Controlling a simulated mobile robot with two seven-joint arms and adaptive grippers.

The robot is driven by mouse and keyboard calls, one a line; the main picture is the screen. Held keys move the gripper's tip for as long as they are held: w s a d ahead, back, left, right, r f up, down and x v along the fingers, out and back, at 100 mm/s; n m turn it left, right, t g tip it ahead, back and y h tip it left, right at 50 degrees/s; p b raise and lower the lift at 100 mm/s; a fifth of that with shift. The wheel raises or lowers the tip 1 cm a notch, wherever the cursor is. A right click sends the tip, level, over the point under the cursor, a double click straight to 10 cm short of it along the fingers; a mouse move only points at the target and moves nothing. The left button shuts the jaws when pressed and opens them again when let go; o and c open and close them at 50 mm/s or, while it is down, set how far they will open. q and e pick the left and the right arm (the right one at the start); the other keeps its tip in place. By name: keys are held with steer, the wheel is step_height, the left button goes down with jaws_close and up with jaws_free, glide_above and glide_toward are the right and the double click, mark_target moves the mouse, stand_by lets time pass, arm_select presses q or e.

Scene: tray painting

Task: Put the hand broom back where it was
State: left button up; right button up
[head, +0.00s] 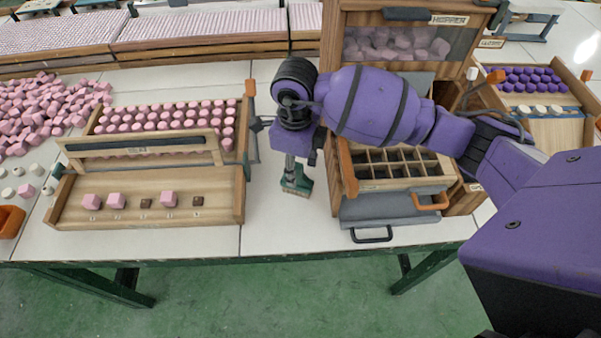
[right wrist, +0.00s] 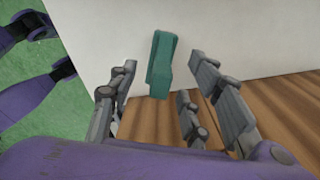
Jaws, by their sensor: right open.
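The hand broom (head: 299,181) is teal with pale bristles and sits on the white table, between the wooden tray and the hopper cabinet. In the right wrist view its teal part (right wrist: 160,65) shows between and beyond my spread fingers, and I see no finger closed on it. My right gripper (head: 292,145) points down just above the broom, largely hidden by its own wrist in the head view. In the right wrist view the right gripper (right wrist: 162,80) is open. My left gripper is in neither view.
A wooden tray (head: 215,213) with a few pink and brown cubes stands at left. The hopper cabinet (head: 331,45) with its pulled-out compartment drawer (head: 390,187) stands close at right. Loose pink cubes (head: 40,110) lie far left. A narrow strip of table around the broom is clear.

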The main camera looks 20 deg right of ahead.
step_height(320, 180, up, 8)
steer(key=shift+f, duration=0.2)
